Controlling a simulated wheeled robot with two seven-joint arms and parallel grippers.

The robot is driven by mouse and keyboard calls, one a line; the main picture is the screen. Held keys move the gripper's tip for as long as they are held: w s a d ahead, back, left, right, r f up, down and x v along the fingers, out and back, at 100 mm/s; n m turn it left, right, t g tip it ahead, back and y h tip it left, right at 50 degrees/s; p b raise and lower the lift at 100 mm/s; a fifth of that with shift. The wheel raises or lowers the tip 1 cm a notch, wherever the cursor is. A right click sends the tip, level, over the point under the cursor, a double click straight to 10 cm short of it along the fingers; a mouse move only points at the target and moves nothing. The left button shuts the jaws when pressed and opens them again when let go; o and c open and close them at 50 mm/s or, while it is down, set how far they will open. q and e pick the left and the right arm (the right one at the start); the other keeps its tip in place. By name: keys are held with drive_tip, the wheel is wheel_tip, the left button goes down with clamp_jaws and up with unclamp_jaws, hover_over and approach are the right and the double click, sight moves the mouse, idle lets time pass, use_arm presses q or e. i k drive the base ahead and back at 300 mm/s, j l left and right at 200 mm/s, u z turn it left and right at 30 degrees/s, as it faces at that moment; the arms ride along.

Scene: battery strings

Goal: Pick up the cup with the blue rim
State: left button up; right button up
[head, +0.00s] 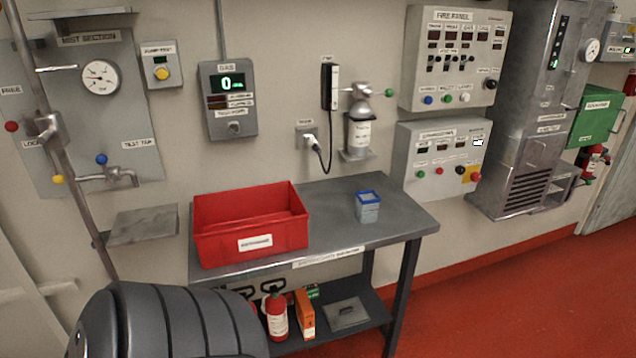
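The cup with the blue rim (368,210) stands upright on the right half of the grey metal table (335,240). Its body is pale grey-blue and slightly tapered, and the rim on top looks square. Nothing touches it, and it stands clear of the red bin. Neither of my grippers shows in the head view, so I cannot see whether they are open or shut.
A red bin (210,245) with a white label fills the table's left half. Bare tabletop surrounds the cup. A fire extinguisher (277,315) and an orange box (305,315) stand on the lower shelf. A bottle-like unit (359,130) hangs on the wall behind.

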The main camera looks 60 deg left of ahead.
sight(367, 207)
drive_tip(key=u, duration=1.5)
